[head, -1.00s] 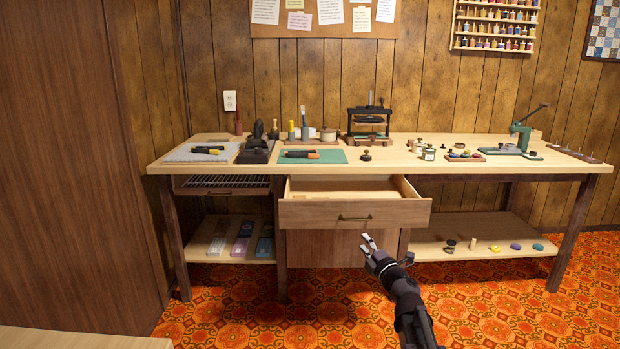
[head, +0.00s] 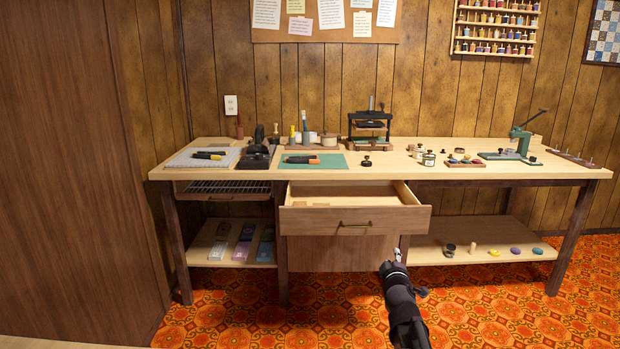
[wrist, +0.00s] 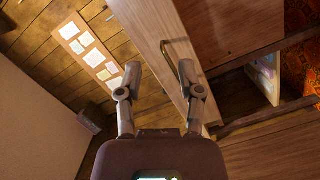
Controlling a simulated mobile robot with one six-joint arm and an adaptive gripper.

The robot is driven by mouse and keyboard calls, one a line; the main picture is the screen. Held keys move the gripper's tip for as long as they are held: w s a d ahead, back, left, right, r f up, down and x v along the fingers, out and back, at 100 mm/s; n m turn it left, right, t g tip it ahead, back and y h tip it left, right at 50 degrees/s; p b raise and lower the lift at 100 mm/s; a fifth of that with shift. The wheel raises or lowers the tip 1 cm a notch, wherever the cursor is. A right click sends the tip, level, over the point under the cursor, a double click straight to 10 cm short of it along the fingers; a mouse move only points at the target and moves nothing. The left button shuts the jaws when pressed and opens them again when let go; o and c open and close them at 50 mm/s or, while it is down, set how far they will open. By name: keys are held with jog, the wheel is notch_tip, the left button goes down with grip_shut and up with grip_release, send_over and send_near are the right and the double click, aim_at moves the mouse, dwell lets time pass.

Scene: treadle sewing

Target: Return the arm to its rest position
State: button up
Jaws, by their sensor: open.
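My gripper (head: 397,254) is in front of the workbench in the head view, low and just right of the open drawer (head: 354,219). In the wrist view my gripper (wrist: 160,92) has its two fingers spread apart with nothing between them. The drawer is pulled out, and its front with a dark handle (head: 355,224) faces me. The drawer front (wrist: 155,45) and its handle (wrist: 180,62) lie beyond the fingers in the wrist view. I cannot tell from the views how close the fingers are to the drawer.
The workbench top (head: 450,173) holds a green mat (head: 335,162), a black press (head: 370,125) and a green lever press (head: 520,140). A lower shelf (head: 440,253) with small items is at right. A tall brown cabinet (head: 65,170) stands at left. Patterned carpet (head: 500,310) in front is open.

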jog(key=s+f+m+g+h+p, duration=0.1)
jog(key=s+f+m+g+p, duration=0.2)
jog(key=s+f+m+g, duration=0.7)
jog(key=s+a+m+g+y+p, duration=0.1)
jog(key=s+a+g+y+p, duration=0.45)
jog(key=s, duration=0.95)
notch_tip(320, 180, up, 37)
jog(key=a+g+h+p, duration=0.1)
jog(key=h+p, duration=0.1)
jog(key=p, duration=3.3)
jog(key=shift+a+f, duration=0.2)
jog(key=shift+a, duration=0.1)
